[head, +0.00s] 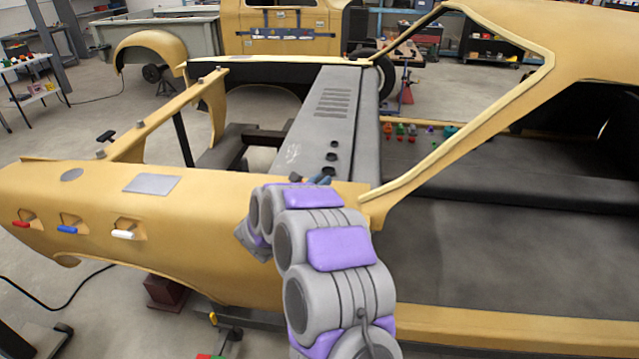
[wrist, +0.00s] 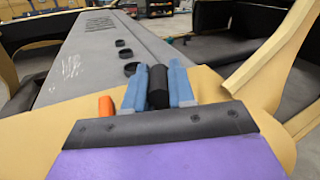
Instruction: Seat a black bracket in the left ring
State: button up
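My gripper (wrist: 158,85) has two blue fingers, which also show small in the head view (head: 320,181). They are closed against both sides of a dark, rounded piece, seemingly the black bracket (wrist: 157,92), whose full shape is hidden. Three black rings stand in a row on the grey panel: far (wrist: 120,43), middle (wrist: 125,54) and near (wrist: 131,68). The same rings show in the head view: far (head: 334,143), middle (head: 330,156), near (head: 326,171). The far one is leftmost in the wrist view. The held piece is right of the near ring and apart from it.
An orange piece (wrist: 105,105) is left of my fingers. The yellow pillar (wrist: 270,55) rises close on the right. Red, blue and white handles (head: 124,234) sit in the fender side.

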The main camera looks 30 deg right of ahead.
jog(key=shift+d, duration=0.25)
grip_shut()
jog(key=o, duration=0.8)
grip_release()
jog(key=shift+o, duration=0.2)
jog(key=p+v, duration=0.1)
jog(key=v, duration=1.6)
jog(key=shift+a+f, duration=0.15)
jog(key=shift+a, duration=0.1)
jog(key=shift+s, duration=0.1)
